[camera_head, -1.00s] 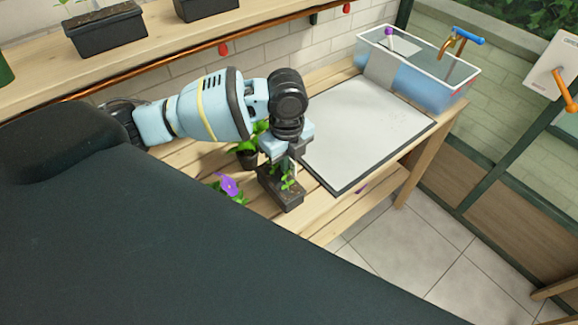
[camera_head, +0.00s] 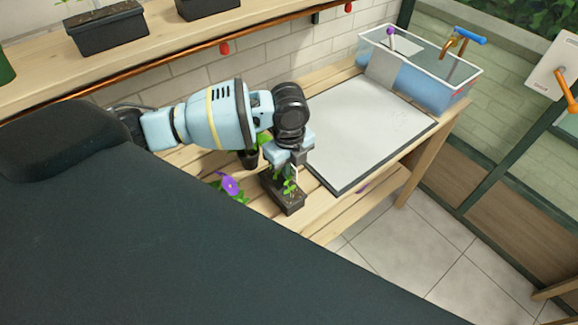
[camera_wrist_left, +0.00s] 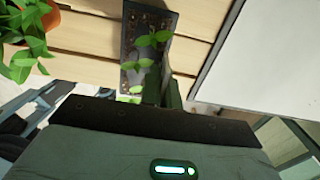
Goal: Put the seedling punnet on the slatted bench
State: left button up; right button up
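The seedling punnet (camera_head: 290,205) is a dark rectangular tray of soil with small green seedlings. It is over the slats of the wooden slatted bench (camera_head: 325,232), near the front edge; I cannot tell whether its base touches them. My left gripper (camera_head: 291,172) points down at the punnet, its fingers closed at the near part of it and partly hidden by the wrist. In the left wrist view the punnet (camera_wrist_left: 128,45) extends ahead of the fingers (camera_wrist_left: 162,92), which meet its near right side. My right gripper is out of view.
A purple-flowered plant (camera_head: 230,184) stands just left of the punnet, and a dark pot (camera_head: 249,159) is behind it. A grey-white board (camera_head: 370,130) lies close on the right. A clear water tub (camera_head: 430,85) stands at the far right end.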

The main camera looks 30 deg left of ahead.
pick_arm(q)
jog(key=o, duration=0.4)
jog(key=shift+o, duration=0.2)
notch_tip(320, 180, up, 12)
jog(key=shift+r+p, duration=0.15)
jog(key=shift+p, duration=0.3)
